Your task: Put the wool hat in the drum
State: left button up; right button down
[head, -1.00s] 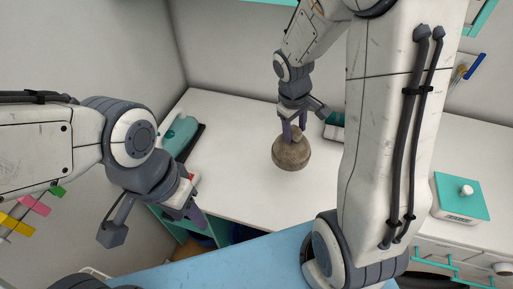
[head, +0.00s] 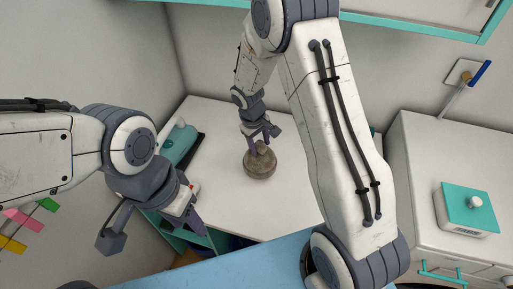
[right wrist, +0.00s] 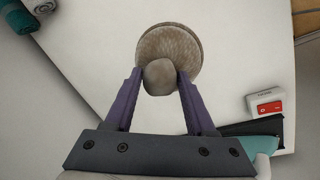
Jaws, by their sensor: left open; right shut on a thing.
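The wool hat (head: 260,165) is brown-grey and knitted, with a paler pompom (right wrist: 158,77). It is at the white table top (head: 225,209); whether it touches the surface or hangs just above is unclear. My right gripper (head: 261,146) is shut on the hat's pompom, with one finger on each side in the right wrist view, where the hat body (right wrist: 168,46) also shows. My left gripper (head: 188,213) is open and empty at the left, near the table's front left edge, away from the hat. I cannot make out the drum in either view.
A teal object (head: 178,146) lies at the table's left edge. A red-and-white box (right wrist: 266,104) shows in the right wrist view. A white counter at right carries a teal-topped box (head: 467,207). My right arm hides part of the table; its middle is clear.

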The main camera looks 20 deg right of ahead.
jog(key=shift+w+a+f, duration=0.4)
jog(key=shift+w+a, duration=0.05)
jog(key=shift+w, duration=0.05)
notch_tip(320, 180, down, 4)
jog(key=shift+r+p, duration=0.1)
jog(key=shift+p, duration=0.85)
jog(key=shift+f, duration=0.25)
jog(key=shift+f+b, duration=0.15)
jog(key=shift+b, duration=0.15)
jog(key=shift+c, duration=1.2)
grip_release()
